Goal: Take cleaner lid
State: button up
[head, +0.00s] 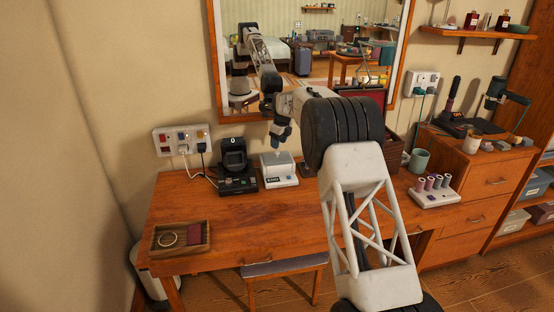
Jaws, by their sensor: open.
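A small white cleaner (283,181) with a dark label on its front stands on the wooden vanity table, below the mirror. Its pale grey lid (277,160) appears to sit on top. My gripper (283,143) hangs just above and slightly right of the lid, fingers pointing down. It looks open and empty, with a small gap to the lid as far as this angle shows. My arm covers the table to the right of the cleaner.
A black device (236,170) stands close to the cleaner's left. A wooden tray (180,239) lies at the table's front left. A mirror (300,60) rises behind. A white holder with several rollers (434,192) and a green cup (419,160) are right. The table's front middle is clear.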

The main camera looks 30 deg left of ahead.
aim_at(277, 152)
jog(key=shift+f, duration=0.15)
jog(key=shift+a+f, duration=0.2)
jog(key=shift+f, duration=1.05)
jog(key=shift+a+f, duration=0.2)
jog(key=shift+f, duration=1)
jog(key=shift+c, duration=0.4)
grip_shut()
jog(key=shift+r, duration=0.1)
